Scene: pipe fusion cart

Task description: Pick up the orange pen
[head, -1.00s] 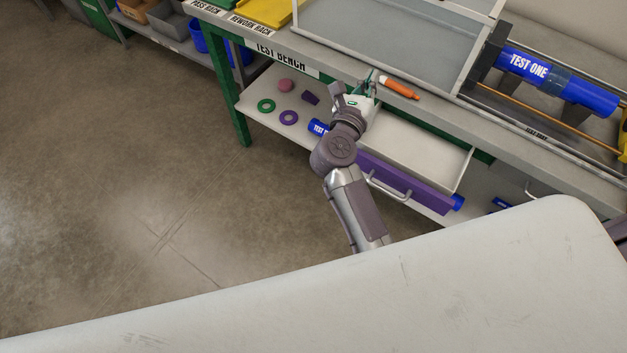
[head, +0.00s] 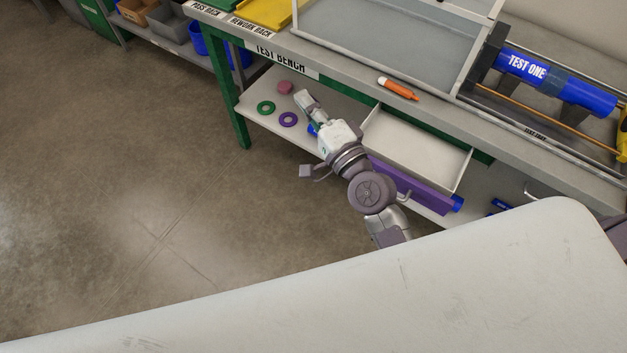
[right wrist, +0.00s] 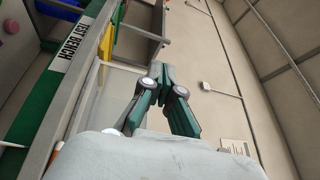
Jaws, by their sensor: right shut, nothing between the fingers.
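The orange pen (head: 399,89) lies on the front edge strip of the test bench in the head view, in front of the grey tray. A small orange bit shows at the lower left of the right wrist view, too little to tell what it is. My right gripper (head: 303,97) is to the left of the pen and apart from it, off the bench front near the lower shelf's parts in the picture. In the right wrist view its fingers (right wrist: 162,72) are together with nothing between them. My left gripper is not in view.
The test bench (head: 450,116) has an open, empty drawer (head: 413,150) with a purple front below the pen. A green ring (head: 266,107), purple ring (head: 288,119) and pink disc (head: 285,87) lie on the lower shelf. A grey tray (head: 385,45) and blue "TEST ONE" pipe (head: 525,66) stand behind.

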